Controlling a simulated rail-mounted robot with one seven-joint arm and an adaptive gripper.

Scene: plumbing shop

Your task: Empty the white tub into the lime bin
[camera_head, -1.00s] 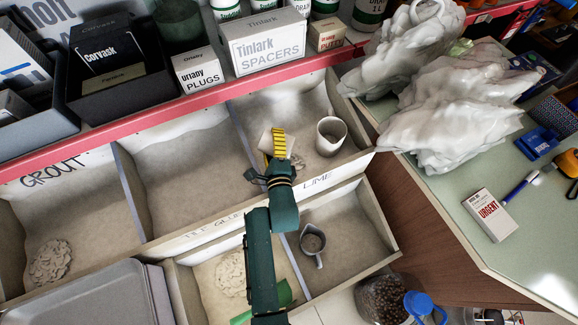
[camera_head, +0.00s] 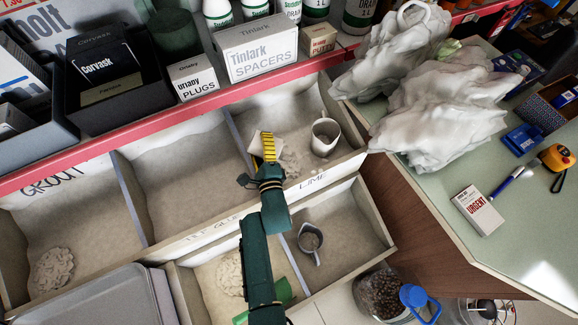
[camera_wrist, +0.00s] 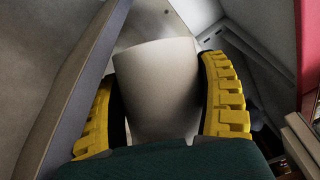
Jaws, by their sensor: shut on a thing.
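My gripper (camera_head: 268,148), with yellow fingers, is over the lime bin, the back right compartment, whose front board (camera_head: 312,181) reads LIME. It is shut on a pale white tub (camera_head: 256,143), mostly hidden behind the fingers in the head view and apparently tilted. In the wrist view the tub (camera_wrist: 157,92) sits between both yellow fingers (camera_wrist: 158,108); its contents do not show. A small heap of pale grains (camera_head: 291,161) lies in the lime bin just right of the gripper.
Another whitish tub (camera_head: 325,137) stands in the lime bin, right of the heap. A divider (camera_head: 238,140) borders the bin on the left. A grey jug (camera_head: 310,240) stands in the front compartment. Boxes, including Tinlark Spacers (camera_head: 257,50), line the shelf behind.

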